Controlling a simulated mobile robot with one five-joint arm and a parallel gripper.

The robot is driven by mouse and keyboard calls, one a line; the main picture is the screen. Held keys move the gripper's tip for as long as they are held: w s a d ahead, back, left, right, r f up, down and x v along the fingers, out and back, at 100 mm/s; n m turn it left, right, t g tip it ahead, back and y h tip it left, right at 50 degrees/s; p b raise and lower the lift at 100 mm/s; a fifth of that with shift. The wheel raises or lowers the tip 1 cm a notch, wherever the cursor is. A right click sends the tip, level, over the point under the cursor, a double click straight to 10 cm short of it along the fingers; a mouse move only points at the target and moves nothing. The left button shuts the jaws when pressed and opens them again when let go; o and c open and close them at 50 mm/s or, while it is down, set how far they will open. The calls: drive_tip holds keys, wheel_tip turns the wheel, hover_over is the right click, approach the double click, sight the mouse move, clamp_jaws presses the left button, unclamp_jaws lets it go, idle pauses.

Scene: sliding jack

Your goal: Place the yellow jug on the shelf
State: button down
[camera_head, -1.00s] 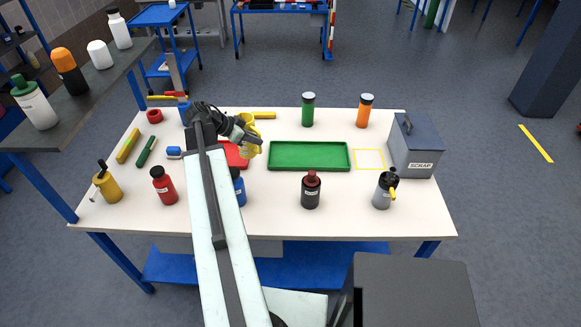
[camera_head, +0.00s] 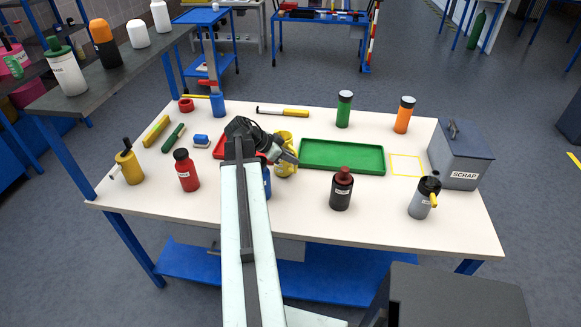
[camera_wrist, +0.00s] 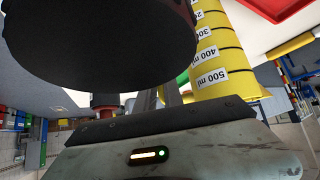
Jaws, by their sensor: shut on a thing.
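The yellow jug (camera_head: 287,168) is in my gripper (camera_head: 283,155) over the workbench, left of the green tray. I cannot tell how far it is above the bench top. In the wrist view, the jug (camera_wrist: 214,45) shows millilitre labels on its side and lies beside my gripper's fingers. My gripper is shut on it; the contact is partly hidden. The dark grey shelf (camera_head: 98,86) is at the left, higher than the bench, with several bottles along it.
A green tray (camera_head: 342,171), a black bottle (camera_head: 341,190), a red bottle (camera_head: 186,172) and a scrap bin (camera_head: 460,160) stand on the bench (camera_head: 390,231). The shelf holds a green-capped bottle (camera_head: 68,74), an orange-topped bottle (camera_head: 106,46) and white bottles. A blue upright (camera_head: 70,150) supports its near side.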

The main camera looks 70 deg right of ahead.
drive_tip(key=shift+f, duration=0.45)
drive_tip(key=c, duration=1.5)
unclamp_jaws()
drive_tip(key=shift+o, duration=0.2)
drive_tip(key=p+v, duration=0.9)
drive_tip(key=v, duration=0.3)
drive_tip(key=shift+r, duration=0.2)
